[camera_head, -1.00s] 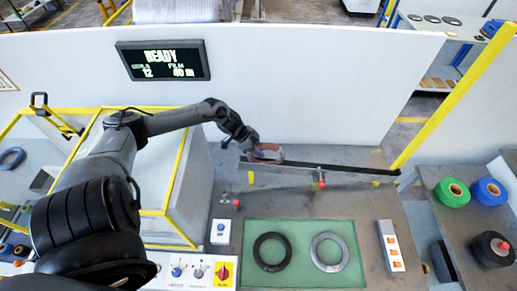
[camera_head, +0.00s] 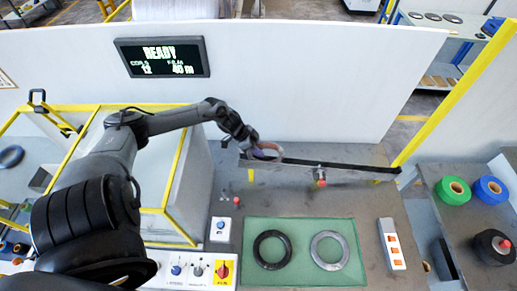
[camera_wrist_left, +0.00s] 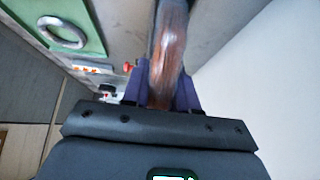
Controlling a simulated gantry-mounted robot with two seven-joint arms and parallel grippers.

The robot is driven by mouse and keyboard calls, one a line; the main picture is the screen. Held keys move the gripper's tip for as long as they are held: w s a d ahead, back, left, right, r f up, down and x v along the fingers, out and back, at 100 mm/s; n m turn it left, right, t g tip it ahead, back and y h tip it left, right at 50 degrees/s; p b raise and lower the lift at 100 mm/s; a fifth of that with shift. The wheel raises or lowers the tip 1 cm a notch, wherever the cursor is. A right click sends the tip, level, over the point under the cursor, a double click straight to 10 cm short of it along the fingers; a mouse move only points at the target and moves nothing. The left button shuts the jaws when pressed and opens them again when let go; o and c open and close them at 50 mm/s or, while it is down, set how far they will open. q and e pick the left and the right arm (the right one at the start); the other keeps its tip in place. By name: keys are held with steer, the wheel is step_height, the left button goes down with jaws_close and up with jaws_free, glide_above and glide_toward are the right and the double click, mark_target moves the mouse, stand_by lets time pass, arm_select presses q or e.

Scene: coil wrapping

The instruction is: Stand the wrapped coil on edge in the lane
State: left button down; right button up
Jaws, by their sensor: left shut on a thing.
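My left gripper (camera_head: 252,148) is at the left end of the lane (camera_head: 335,168), a long dark rail along the foot of the white wall. It is shut on the wrapped coil (camera_head: 270,151), which appears as a thin ring at the lane's left end. In the left wrist view the coil (camera_wrist_left: 171,45) is a brownish, shiny, film-covered band between the purple fingers (camera_wrist_left: 160,88). It looks on edge there. I cannot tell whether its bottom touches the lane. My right gripper is not in view.
A green mat (camera_head: 303,281) holds a black ring (camera_head: 259,238) and a grey ring (camera_head: 315,238). A white switch box (camera_head: 391,245) is to its right. Green (camera_head: 453,191) and blue (camera_head: 487,190) rolls lie at the right. A display (camera_head: 163,58) reads READY.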

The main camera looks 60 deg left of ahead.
arm_select(q)
steer(key=shift+f, duration=0.4)
steer(key=c, duration=0.8)
jaws_free()
steer(key=shift+f, duration=0.1)
steer(key=shift+v, duration=0.85)
steer(key=shift+p+v, duration=1.8)
steer(key=shift+v, duration=2.8)
